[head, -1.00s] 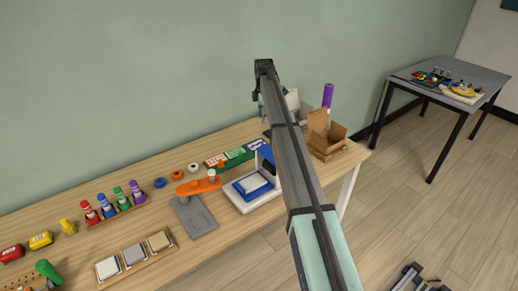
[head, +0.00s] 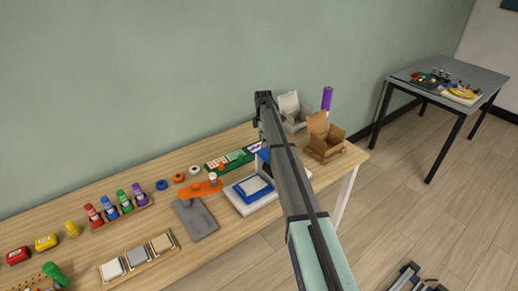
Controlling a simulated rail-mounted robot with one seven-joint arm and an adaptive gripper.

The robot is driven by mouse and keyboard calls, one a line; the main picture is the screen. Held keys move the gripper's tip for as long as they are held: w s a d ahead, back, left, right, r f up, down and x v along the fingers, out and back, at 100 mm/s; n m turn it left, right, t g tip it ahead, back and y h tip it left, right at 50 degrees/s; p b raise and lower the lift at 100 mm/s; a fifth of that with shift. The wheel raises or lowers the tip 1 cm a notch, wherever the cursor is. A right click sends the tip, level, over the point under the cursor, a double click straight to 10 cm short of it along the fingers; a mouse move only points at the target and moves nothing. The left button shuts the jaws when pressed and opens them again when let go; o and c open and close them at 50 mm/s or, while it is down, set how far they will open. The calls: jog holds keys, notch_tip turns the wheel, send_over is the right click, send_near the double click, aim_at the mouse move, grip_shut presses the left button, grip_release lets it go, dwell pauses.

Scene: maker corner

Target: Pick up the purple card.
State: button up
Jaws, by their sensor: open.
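My gripper (head: 257,122) is the small dark end of my arm, seen from behind above the back of the workbench; it is open and I see nothing in it. A small white and purple piece (head: 255,147), which may be the purple card, shows at the right end of a green strip (head: 228,160) with cards on it. It lies below my gripper in the picture, and my arm partly hides it. I cannot tell the height between them.
The wooden workbench (head: 155,222) holds a blue and white press (head: 250,190), an orange tool on a grey plate (head: 200,187), several coloured bottles (head: 108,208) and an open cardboard box (head: 325,145). A purple roll (head: 327,98) stands behind. A grey table (head: 470,75) is at the right.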

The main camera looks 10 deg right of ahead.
aim_at(259, 147)
jog(key=shift+w+f+p, duration=0.1)
jog(key=shift+f+p, duration=1)
jog(key=shift+f, duration=1.5)
grip_shut()
